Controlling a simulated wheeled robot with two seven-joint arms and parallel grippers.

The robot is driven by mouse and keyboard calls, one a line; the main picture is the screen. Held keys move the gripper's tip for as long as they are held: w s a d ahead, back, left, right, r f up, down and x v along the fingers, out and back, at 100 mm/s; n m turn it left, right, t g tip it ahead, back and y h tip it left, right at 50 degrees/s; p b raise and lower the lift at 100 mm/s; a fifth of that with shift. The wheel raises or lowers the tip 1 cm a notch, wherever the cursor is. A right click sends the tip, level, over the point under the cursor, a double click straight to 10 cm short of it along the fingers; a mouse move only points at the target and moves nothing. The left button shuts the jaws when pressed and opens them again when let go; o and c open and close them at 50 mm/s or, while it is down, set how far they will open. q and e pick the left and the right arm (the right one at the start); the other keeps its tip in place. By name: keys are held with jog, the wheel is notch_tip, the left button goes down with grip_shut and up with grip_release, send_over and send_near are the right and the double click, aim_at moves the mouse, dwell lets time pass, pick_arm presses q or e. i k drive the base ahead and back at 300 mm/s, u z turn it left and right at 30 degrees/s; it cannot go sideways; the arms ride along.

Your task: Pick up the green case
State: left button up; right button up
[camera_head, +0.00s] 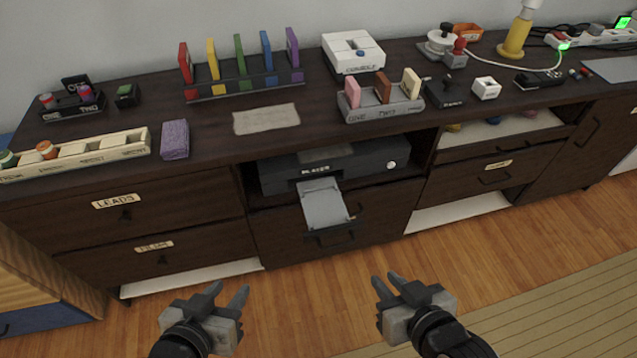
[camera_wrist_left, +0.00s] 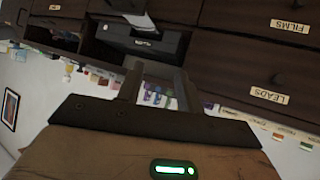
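A thin green case (camera_head: 239,60) stands upright in a dark slotted rack (camera_head: 245,87) at the back of the dresser top. It is between a yellow case (camera_head: 213,60) and a blue case (camera_head: 266,54). My left gripper (camera_head: 232,287) is low in front of the dresser, far from the rack. Its fingers are apart with nothing between them; the left wrist view shows the same fingers (camera_wrist_left: 158,82) apart. My right gripper (camera_head: 383,277) is also low in front of the dresser, open and empty.
A red case (camera_head: 185,63) and a purple case (camera_head: 292,46) stand at the rack's ends. In front are a tan cloth (camera_head: 266,119), a purple block (camera_head: 175,139) and a smaller grey rack (camera_head: 381,107). A printer (camera_head: 333,165) sits in the open bay below.

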aim_at(237, 40)
jog(key=u, duration=2.05)
jog(key=i, duration=0.95)
jog(key=z, duration=2.15)
